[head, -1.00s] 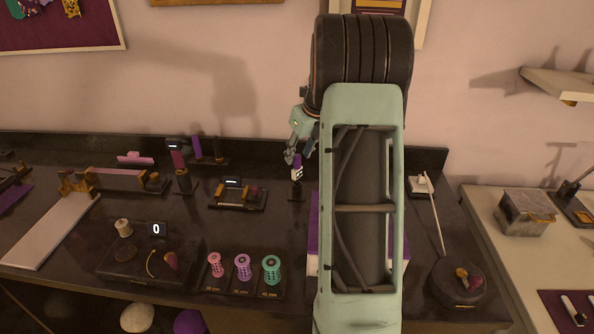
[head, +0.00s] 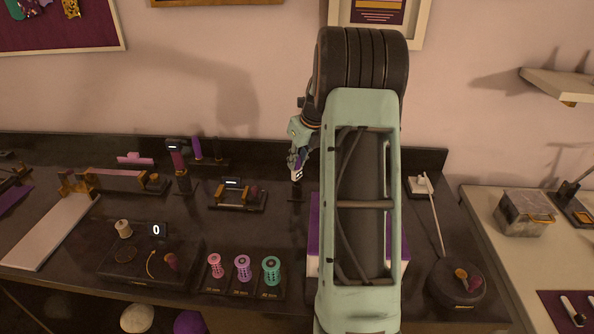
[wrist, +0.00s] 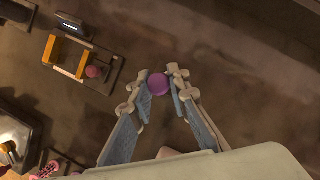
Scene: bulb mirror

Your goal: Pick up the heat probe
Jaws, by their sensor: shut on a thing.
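The heat probe (wrist: 158,84) shows in the wrist view as a round purple end between my fingertips. In the head view the probe (head: 297,172) is a small upright purple and white piece over a small dark stand (head: 297,191). My gripper (wrist: 159,90) is shut on it, with one finger on each side. In the head view my gripper (head: 298,158) is partly hidden beside my forearm. I cannot tell whether the probe still touches its stand.
A device with orange posts (head: 238,195) stands left of the stand. Pink, purple and teal spools (head: 243,267) stand at the front. A white and purple box (head: 313,235) is partly hidden behind my arm. A rod on a round base (head: 458,284) is at the right.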

